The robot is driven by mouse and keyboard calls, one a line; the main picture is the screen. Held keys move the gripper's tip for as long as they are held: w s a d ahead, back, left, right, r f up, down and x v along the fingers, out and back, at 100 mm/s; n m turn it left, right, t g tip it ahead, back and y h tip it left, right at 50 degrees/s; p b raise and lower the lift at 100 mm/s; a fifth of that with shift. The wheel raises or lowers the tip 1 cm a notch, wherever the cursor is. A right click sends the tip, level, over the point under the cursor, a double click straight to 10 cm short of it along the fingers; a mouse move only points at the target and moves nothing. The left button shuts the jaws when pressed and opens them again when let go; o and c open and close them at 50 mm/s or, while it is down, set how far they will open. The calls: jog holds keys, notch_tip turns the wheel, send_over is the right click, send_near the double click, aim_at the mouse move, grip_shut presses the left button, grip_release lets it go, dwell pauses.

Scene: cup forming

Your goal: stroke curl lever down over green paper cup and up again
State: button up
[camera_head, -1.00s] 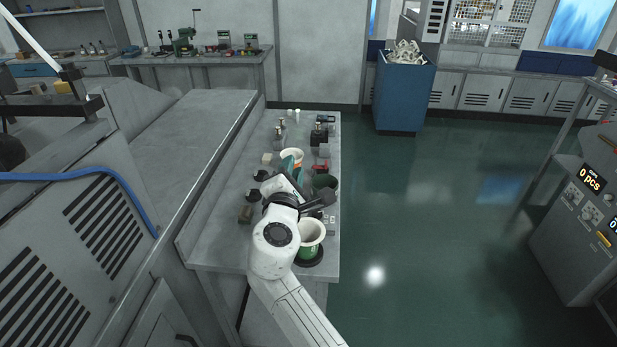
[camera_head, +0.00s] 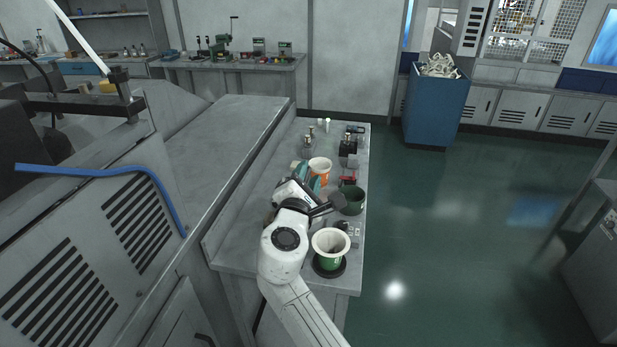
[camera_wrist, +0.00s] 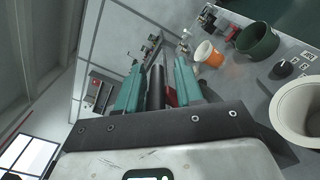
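The green paper cup (camera_head: 330,261) has a wide cream rim and stands upright on a black round base at the bench's near right. Its cream mouth (camera_wrist: 303,108) also shows at the right of the wrist view. My gripper (camera_head: 316,181) is left of and beyond this cup, pointing away over the bench. In the wrist view its two teal fingers (camera_wrist: 157,78) stand apart. A black bar (camera_wrist: 156,88) lies between them, with a gap on its right side; I cannot tell if it is the curl lever. I cannot clearly make out the lever in the head view.
An orange cup (camera_head: 320,165) stands beyond my gripper. A dark green container (camera_head: 353,200) stands right of it, near the bench edge. Small black fixtures (camera_head: 348,154) stand farther back. A blue bin (camera_head: 436,108) is on the floor; the floor right of the bench is clear.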

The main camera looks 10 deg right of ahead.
jog(key=shift+o, duration=0.2)
jog(key=shift+s, duration=0.1)
jog(key=b+v, duration=0.1)
jog(key=v, duration=0.9)
jog(key=shift+s, duration=0.3)
